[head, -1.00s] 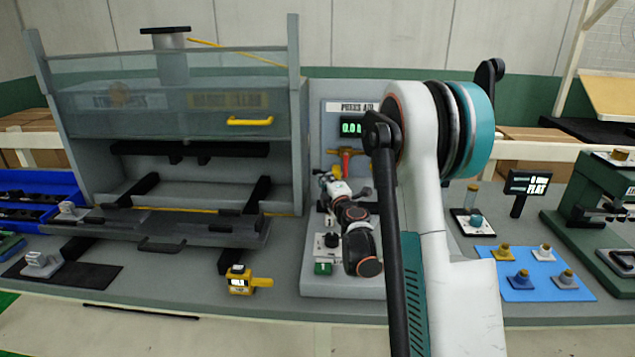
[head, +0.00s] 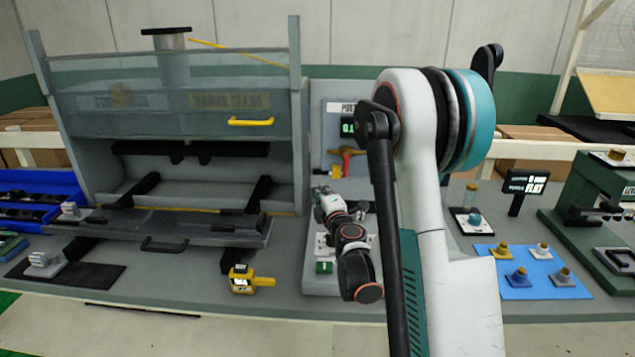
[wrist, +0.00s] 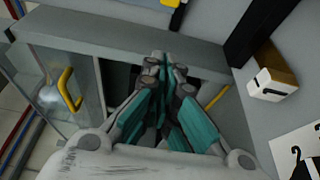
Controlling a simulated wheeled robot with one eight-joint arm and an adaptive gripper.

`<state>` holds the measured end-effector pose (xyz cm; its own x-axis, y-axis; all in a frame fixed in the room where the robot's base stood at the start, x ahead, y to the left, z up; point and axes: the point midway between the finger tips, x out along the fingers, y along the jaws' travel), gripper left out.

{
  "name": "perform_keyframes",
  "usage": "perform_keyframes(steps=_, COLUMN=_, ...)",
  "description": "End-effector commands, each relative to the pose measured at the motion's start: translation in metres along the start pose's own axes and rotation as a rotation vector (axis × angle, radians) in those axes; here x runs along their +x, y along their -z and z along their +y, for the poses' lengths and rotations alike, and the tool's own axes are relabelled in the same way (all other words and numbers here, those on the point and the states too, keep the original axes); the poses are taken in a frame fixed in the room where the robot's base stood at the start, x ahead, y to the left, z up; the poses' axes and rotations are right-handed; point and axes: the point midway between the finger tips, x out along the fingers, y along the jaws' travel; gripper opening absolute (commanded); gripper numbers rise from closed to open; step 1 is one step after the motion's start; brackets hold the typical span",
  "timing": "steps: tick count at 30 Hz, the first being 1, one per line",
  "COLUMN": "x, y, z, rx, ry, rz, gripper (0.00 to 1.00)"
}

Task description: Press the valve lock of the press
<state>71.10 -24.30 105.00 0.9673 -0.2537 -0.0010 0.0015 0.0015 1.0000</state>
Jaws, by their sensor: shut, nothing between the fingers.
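The press (head: 298,150) is the large grey machine with a clear guard and yellow handle (head: 250,122). Right of it is a "PRESS AIR" panel (head: 330,125), with a green display partly hidden by my arm. A valve with a red body and yellow-brown handle (head: 343,154) sits below the display. I cannot tell which part is its lock. My gripper (head: 318,190) is below and left of the valve, beside the press's right side, apart from the valve. In the wrist view my gripper (wrist: 163,62) has its fingers together and empty, pointing toward the press frame.
A green button (head: 324,267) and a yellow gauge (head: 245,280) are nearer the front. A blue mat (head: 515,288) with several knobs lies to the right.

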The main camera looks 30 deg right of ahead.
Motion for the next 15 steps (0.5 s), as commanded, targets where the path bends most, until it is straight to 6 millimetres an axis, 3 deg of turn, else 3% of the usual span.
perform_keyframes(steps=6, x=-0.021, y=-0.001, z=0.000, rx=0.000, ry=0.000, rz=-0.001, gripper=0.00)
perform_keyframes(steps=15, x=-0.024, y=-0.001, z=0.000, rx=0.000, ry=0.000, rz=-0.001, gripper=0.00)
